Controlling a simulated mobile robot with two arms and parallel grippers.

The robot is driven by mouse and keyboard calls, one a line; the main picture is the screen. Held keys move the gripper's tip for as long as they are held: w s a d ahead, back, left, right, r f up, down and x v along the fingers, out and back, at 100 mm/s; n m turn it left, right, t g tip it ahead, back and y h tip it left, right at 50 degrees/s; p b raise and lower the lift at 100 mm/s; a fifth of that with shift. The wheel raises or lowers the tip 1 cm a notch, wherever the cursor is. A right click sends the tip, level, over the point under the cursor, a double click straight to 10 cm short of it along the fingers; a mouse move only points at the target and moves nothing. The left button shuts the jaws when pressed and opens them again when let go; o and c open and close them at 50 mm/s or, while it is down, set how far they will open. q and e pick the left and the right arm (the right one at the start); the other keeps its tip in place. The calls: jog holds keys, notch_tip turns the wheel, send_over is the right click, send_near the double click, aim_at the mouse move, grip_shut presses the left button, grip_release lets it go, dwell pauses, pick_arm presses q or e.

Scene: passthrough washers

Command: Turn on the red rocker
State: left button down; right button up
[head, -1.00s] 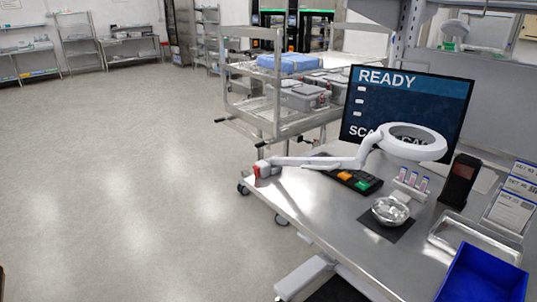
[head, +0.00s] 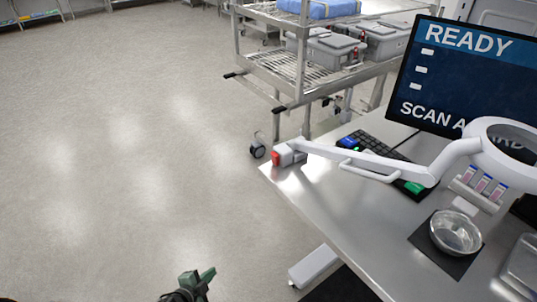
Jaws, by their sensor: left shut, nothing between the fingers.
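The red rocker (head: 276,159) shows as a small red part on the left end of the white lamp's base, at the table's left corner. The white magnifier lamp (head: 440,160) reaches from that base to the right, its ring head in front of the monitor. I cannot tell the rocker's switch position. My left gripper (head: 200,280), with green fingers, is at the bottom edge of the head view. It is shut and empty, over the floor, well below and left of the rocker in the picture and apart from it. My right gripper is not in view.
The steel table (head: 330,205) carries a keyboard (head: 352,141), a monitor (head: 455,70) reading READY, a vial rack (head: 478,187) and a metal bowl (head: 455,232) on a dark mat. A wire cart (head: 300,75) with grey bins stands behind. The floor at left is clear.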

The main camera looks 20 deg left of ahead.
pick_arm(q)
jog(key=w+r+m+t+h, duration=0.3)
jog(key=w+r+m, duration=0.4)
jog(key=w+r, duration=0.45)
jog(key=d+r+m+g+h+b, duration=0.1)
jog(key=d+r+m+g+b, duration=0.1)
jog(key=r+m, duration=1)
jog(key=d+r+m+g+h+b, duration=0.2)
jog(key=d+r+m, duration=0.1)
jog(key=r+m, duration=0.9)
notch_tip(320, 180, up, 4)
jog(key=shift+w+r+h, duration=0.15)
jog(key=shift+w+h, duration=0.15)
jog(key=shift+w, duration=0.05)
jog(key=p, duration=0.4)
send_near(274, 159)
jog(key=x, duration=0.4)
jog(key=shift+s+d+f, duration=0.1)
jog(key=shift+d+f, duration=0.1)
jog(key=shift+f, duration=0.05)
jog(key=shift+w+d, duration=0.4)
jog(key=shift+w, duration=0.15)
jog(key=shift+r, duration=0.1)
